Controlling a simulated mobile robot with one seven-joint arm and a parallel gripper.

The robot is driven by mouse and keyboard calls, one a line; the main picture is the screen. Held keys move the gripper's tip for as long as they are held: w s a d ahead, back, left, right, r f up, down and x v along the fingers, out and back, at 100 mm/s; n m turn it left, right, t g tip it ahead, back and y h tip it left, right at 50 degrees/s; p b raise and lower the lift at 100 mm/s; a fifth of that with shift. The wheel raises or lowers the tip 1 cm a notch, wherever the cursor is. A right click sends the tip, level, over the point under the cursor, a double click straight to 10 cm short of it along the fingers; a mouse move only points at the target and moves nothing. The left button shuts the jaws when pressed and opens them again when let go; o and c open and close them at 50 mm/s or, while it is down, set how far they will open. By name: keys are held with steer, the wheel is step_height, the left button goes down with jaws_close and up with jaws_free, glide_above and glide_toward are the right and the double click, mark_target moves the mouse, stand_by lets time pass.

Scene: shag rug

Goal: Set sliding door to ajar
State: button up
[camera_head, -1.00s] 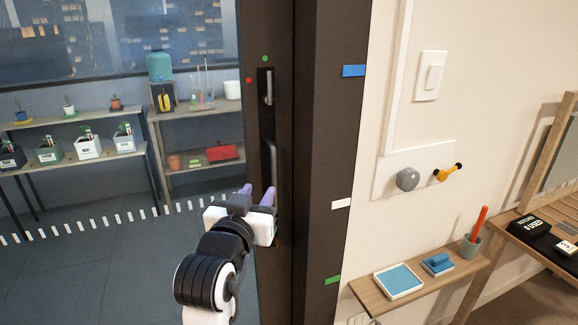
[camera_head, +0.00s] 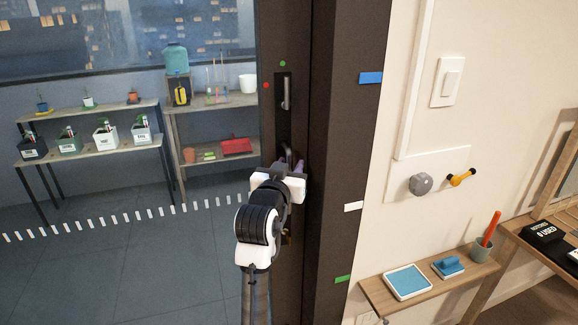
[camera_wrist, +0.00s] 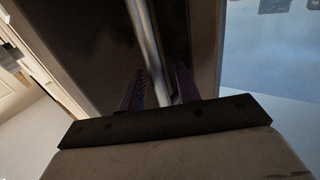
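The sliding door is a glass panel with a dark stile (camera_head: 283,30), seen in the head view beside a dark post (camera_head: 345,130). The stile bears a recessed latch (camera_head: 286,92) with a red dot and a green dot near it, and a bar handle (camera_head: 288,152) below. My gripper (camera_head: 288,168) is at the handle and hides its lower part. In the wrist view the metal bar (camera_wrist: 148,45) runs between the two purple fingers of my gripper (camera_wrist: 158,80). Gaps show on both sides, so the fingers look open around the bar.
Blue (camera_head: 371,78), white (camera_head: 353,206) and green (camera_head: 343,279) marks are on the post. To the right are a wall switch (camera_head: 447,81), knobs (camera_head: 421,184) and a small shelf (camera_head: 430,287). Plant shelves (camera_head: 90,150) stand behind the glass.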

jaws_close()
steer(key=b, duration=0.2)
glide_toward(246, 174)
step_height(246, 174, up, 4)
steer(key=w+d, duration=0.3)
steer(key=shift+w+d, duration=0.1)
steer(key=shift+d, duration=0.35)
jaws_free()
steer(key=shift+w+d, duration=0.1)
steer(key=shift+d, duration=0.35)
steer(key=shift+a, duration=0.25)
steer(key=shift+a, duration=0.2)
